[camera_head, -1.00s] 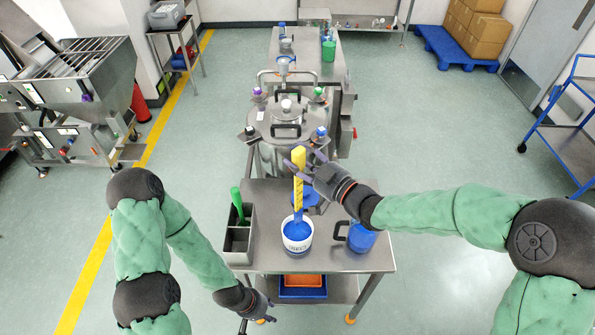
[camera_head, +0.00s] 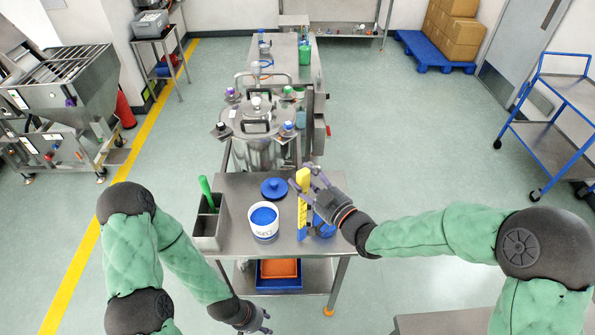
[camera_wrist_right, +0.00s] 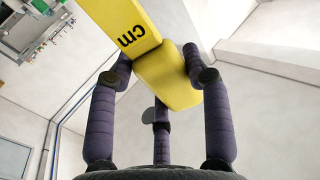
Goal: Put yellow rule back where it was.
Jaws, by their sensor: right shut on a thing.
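The yellow rule (camera_head: 302,188) is upright in the head view, just right of the white bucket of blue liquid (camera_head: 264,236). Its lower part is blue. My right gripper (camera_head: 310,181) is shut on the rule's upper end. In the right wrist view, its fingers close around the yellow rule (camera_wrist_right: 160,66), marked "cm". A blue jug (camera_head: 325,229) is partly hidden behind the rule and gripper. A grey divided holder (camera_head: 207,244) with a green-handled tool (camera_head: 206,190) stands left of the bucket. My left gripper (camera_head: 262,320) is low at the front, its finger opening unclear.
The steel cart (camera_head: 242,185) carries the bucket, jug, holder and a round blue lid (camera_head: 274,188). A steel vessel (camera_head: 260,145) with clamps stands behind it. Orange and blue trays (camera_head: 279,270) lie on the shelf below. The floor on the right is mostly open.

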